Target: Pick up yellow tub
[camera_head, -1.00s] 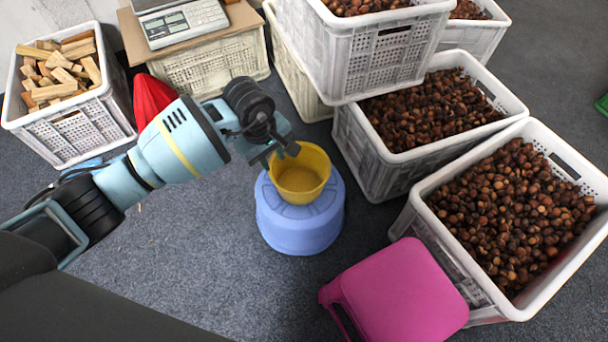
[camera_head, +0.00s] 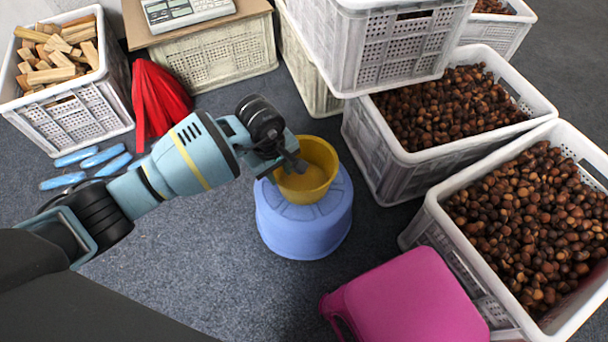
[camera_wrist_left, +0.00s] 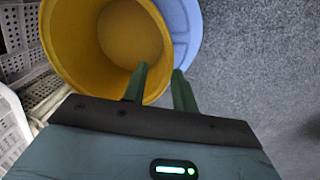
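The yellow tub (camera_head: 318,165) stands upright on the round blue stool (camera_head: 305,225), and its inside looks empty. My left gripper (camera_head: 281,170) comes in from the left at the tub's near-left rim. In the left wrist view the tub (camera_wrist_left: 75,60) fills the upper left, with the blue stool (camera_wrist_left: 187,28) behind it. There the left gripper's fingers (camera_wrist_left: 159,72) are apart, one inside the tub and one outside, with the rim between them. I cannot tell whether either finger touches the wall. My right gripper is not in view.
Crates of chestnuts (camera_head: 432,205) stand to the right, and a pink stool (camera_head: 410,300) is at the front right. A crate of wood pieces (camera_head: 85,120), red netting (camera_head: 160,95) and blue items (camera_head: 100,157) are at the left. Open carpet lies in front of the blue stool.

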